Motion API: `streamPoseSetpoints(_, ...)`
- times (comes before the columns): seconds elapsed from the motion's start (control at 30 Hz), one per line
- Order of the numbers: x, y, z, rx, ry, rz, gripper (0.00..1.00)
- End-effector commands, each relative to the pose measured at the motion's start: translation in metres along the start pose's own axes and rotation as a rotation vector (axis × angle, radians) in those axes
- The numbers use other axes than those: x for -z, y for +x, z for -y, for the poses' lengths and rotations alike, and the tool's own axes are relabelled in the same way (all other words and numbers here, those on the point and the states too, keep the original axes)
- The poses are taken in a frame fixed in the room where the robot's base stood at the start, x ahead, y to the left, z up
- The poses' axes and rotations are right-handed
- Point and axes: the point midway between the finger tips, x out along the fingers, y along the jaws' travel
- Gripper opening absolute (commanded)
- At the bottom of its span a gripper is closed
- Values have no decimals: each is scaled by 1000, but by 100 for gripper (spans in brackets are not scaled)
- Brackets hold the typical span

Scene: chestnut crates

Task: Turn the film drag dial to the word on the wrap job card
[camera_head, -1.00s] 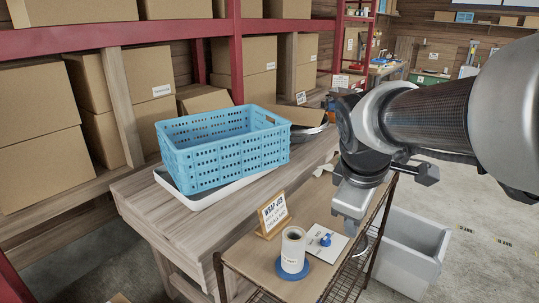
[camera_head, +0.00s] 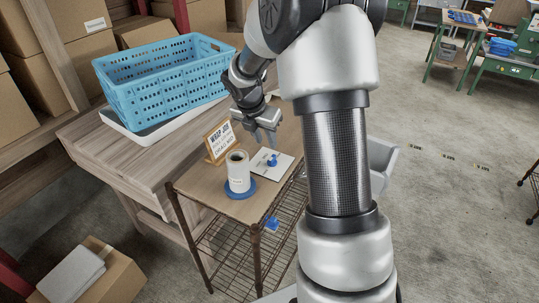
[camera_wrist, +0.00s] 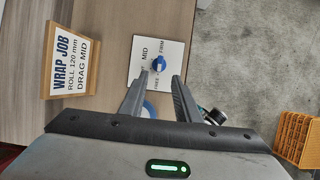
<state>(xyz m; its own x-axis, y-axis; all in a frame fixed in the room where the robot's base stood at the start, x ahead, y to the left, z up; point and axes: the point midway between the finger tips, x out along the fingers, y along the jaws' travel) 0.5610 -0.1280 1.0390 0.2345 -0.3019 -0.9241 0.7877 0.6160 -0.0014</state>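The wrap job card (camera_head: 220,141) stands in a wooden holder on the small cart top; in the wrist view the card (camera_wrist: 70,62) reads WRAP JOB, ROLL 120 mm, DRAG MID. The film drag dial is a blue knob (camera_head: 272,160) on a white plate (camera_head: 284,164). In the wrist view the knob (camera_wrist: 158,64) sits among the words FREE, MID and FIRM; I cannot tell which one it points to. My gripper (camera_head: 264,138) is above the plate, fingers down. In the wrist view my gripper (camera_wrist: 158,78) is open and empty, its fingertips just short of the knob.
A film roll (camera_head: 238,172) stands on a blue round base (camera_head: 240,190) beside the dial plate. A blue crate (camera_head: 165,85) sits on a white tray on the wooden bench. A grey bin (camera_head: 382,160) stands right of the cart. Open floor lies to the right.

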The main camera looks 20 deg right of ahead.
Motion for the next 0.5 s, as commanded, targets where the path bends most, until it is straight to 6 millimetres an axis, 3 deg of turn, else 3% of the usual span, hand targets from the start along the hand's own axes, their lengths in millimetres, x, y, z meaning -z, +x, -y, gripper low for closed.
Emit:
streamPoseSetpoints(0.2, 2, 51, 0, 1, 0, -2, 30)
streamPoseSetpoints(0.5, 0, 95, 0, 0, 2, 0, 30)
